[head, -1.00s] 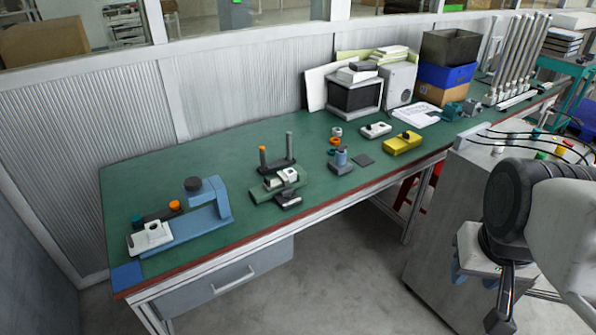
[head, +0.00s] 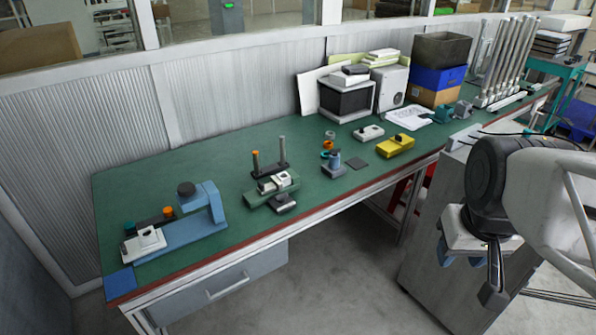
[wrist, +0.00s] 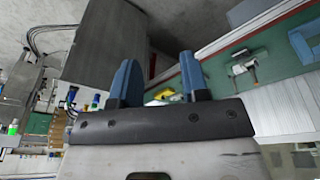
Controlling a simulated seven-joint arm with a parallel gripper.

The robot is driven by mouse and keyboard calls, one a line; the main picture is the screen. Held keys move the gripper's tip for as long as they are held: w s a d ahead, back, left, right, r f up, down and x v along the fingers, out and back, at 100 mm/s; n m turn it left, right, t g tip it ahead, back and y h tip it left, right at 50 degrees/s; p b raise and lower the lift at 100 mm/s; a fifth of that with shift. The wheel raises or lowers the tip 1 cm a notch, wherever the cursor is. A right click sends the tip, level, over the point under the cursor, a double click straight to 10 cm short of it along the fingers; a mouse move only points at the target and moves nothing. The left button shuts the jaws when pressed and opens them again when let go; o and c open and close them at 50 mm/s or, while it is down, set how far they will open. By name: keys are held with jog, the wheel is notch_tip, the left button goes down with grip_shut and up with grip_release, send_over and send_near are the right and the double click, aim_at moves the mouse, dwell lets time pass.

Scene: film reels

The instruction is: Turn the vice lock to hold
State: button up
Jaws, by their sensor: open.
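Several bench devices stand on the green workbench (head: 130,185); I cannot tell for sure which one carries the vice lock. A small blue-grey device (head: 333,165) stands mid-bench, and a small teal device (head: 443,114) is farther right. My gripper (head: 463,259) is open and empty, away from the bench's front edge at the right. Its blue fingers show apart in the wrist view (wrist: 160,78).
A grey cabinet (head: 425,235) stands close beside my gripper. Boxes (head: 440,75) and metal tubes (head: 495,65) fill the back right. The bench between the left devices is clear.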

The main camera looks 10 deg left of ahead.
jog(key=w+a+n, duration=0.3)
jog(key=w, duration=0.5)
jog(key=w+a+n, duration=0.3)
jog(key=w+n, duration=0.1)
jog(key=w, duration=0.4)
jog(key=n+g, duration=0.3)
jog(key=n, duration=1.6)
send_over(281, 195)
jog(key=f, duration=2.7)
jog(key=shift+d, duration=0.2)
jog(key=shift+a+f, duration=0.15)
jog(key=shift+a, duration=0.05)
jog(key=shift+f, duration=0.15)
jog(key=shift+f, duration=3.75)
